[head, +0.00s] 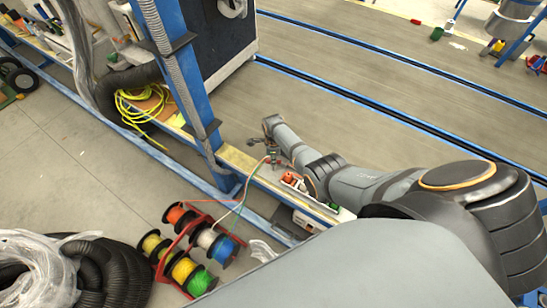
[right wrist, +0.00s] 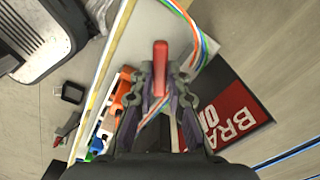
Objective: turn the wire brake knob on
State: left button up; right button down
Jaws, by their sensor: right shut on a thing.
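The wire brake knob is a red handle (right wrist: 160,62) in the middle of the right wrist view. My right gripper (right wrist: 160,86) is shut on it, with one finger on each side and the red end standing out past the fingertips. A red label (right wrist: 232,112), partly covered, reads "BRA" and "ON" beside the gripper. Colored wires (right wrist: 193,28) run close by the knob. In the head view my right arm reaches in from the right to the narrow bench, and my right gripper (head: 273,156) is small there; the knob cannot be made out. My left gripper is out of view.
Wire spools (head: 195,247) stand on a red rack beside the bench. A blue post (head: 190,95) rises left of my right gripper. Orange tools (head: 291,179) lie close to it. Black hose (head: 110,270) lies at lower left. The floor beyond the bench is clear.

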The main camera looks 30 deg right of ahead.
jog(key=m, duration=0.5)
jog(key=shift+m+p, duration=0.4)
jog(key=shift+m, duration=0.3)
jog(key=c, duration=1.3)
grip_release()
jog(key=shift+r, duration=0.15)
notch_tip(320, 180, up, 12)
jog(key=shift+f, duration=0.15)
